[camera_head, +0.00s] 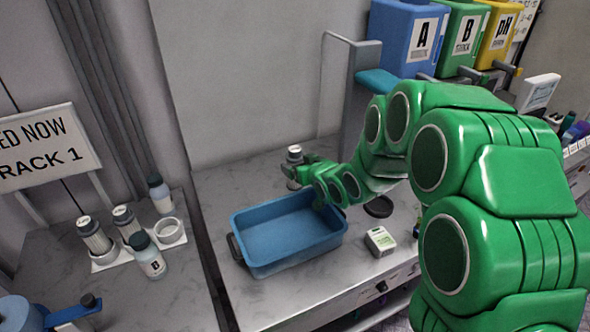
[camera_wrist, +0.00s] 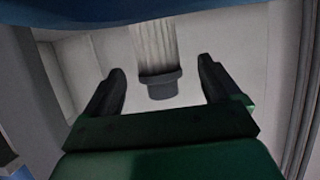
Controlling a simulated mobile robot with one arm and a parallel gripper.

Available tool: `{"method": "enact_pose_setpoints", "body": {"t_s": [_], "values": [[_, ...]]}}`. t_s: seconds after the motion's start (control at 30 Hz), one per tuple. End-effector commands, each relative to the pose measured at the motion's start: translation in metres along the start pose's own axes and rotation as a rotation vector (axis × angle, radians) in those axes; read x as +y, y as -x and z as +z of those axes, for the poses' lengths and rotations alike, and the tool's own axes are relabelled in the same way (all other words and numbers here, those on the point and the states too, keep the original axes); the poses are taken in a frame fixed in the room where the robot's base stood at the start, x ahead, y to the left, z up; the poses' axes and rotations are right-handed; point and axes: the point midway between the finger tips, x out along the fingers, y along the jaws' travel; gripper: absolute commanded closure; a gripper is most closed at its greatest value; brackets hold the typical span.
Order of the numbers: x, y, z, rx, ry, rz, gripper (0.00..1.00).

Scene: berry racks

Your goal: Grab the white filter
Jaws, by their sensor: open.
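A white pleated filter (camera_wrist: 153,45) with a dark grey end cap shows in the wrist view, between and a little beyond my gripper's fingertips (camera_wrist: 162,70). The fingers are apart, with a gap visible on both sides of the filter. In the head view, my gripper (camera_head: 300,170) reaches left over the back of the counter, beside the same filter (camera_head: 294,156), which stands upright behind the blue tray. The filter's lower part is partly hidden by my gripper. Two similar white filters (camera_head: 94,237) (camera_head: 126,222) stand in a white holder (camera_head: 105,261) on the left counter.
A blue tray (camera_head: 290,265) lies below my forearm. A small white box (camera_head: 380,241) and a black disc (camera_head: 378,206) are to its right. Bottles (camera_head: 149,258) (camera_head: 160,195) stand on the left counter. Coloured tanks (camera_head: 408,35) are at the back right.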

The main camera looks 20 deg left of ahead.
Motion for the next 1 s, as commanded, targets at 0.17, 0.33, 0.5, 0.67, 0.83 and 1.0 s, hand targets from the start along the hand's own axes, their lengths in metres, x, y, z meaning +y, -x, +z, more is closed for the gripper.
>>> {"method": "enact_pose_setpoints", "body": {"t_s": [0.17,0.33,0.5,0.67,0.83,1.0], "values": [[0.002,-0.018,-0.003,0.003,0.001,0.0,0.1],[0.002,-0.035,-0.004,0.001,0.001,0.0,0.1],[0.002,-0.045,-0.003,-0.001,0.0,0.0,0.1],[0.003,-0.045,-0.003,-0.001,0.0,0.0,0.1],[0.003,-0.045,-0.003,0.0,0.0,0.0,0.25],[0.003,-0.045,-0.003,0.0,0.0,0.0,0.51]]}}
